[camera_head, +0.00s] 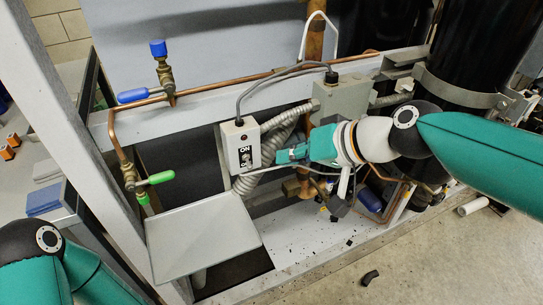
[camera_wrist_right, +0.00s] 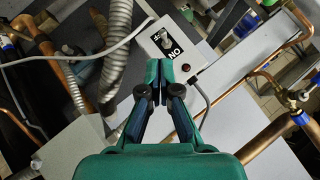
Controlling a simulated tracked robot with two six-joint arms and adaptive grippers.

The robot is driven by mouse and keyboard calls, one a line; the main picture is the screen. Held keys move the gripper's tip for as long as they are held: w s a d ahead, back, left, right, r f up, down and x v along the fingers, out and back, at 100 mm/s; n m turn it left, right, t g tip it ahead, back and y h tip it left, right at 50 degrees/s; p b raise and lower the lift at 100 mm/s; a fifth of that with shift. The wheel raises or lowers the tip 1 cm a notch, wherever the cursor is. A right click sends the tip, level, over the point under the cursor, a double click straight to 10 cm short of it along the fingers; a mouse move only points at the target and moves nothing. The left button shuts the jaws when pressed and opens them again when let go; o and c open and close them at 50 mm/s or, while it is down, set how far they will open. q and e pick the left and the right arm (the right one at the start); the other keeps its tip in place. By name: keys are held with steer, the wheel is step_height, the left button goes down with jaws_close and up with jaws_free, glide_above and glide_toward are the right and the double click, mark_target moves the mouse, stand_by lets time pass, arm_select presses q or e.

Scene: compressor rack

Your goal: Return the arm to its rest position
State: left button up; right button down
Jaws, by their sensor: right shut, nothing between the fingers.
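My right arm (camera_head: 480,155) reaches in from the right in the head view. Its gripper (camera_head: 281,156) is beside the grey switch box (camera_head: 240,146), just right of its ON-marked face. The right wrist view shows the gripper's fingers (camera_wrist_right: 159,68) closed together with nothing between them. Their tips point at the switch box (camera_wrist_right: 178,48), which has a toggle switch (camera_wrist_right: 166,42) and a dark red lamp. I cannot tell whether the tips touch the box. Links of my left arm (camera_head: 45,260) show at the lower left of the head view; its gripper is not in view.
Copper pipes (camera_head: 215,88) carry a blue-handled valve (camera_head: 133,95) and a green-handled valve (camera_head: 161,177). A flexible conduit (camera_head: 278,137) and a grey box (camera_head: 343,98) are close to my right gripper. A black cylinder (camera_head: 465,50) stands near my right arm. The floor at lower right is mostly clear.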

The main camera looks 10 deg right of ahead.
steer(key=shift+s+d+r, duration=0.3)
steer(key=shift+s+d, duration=0.45)
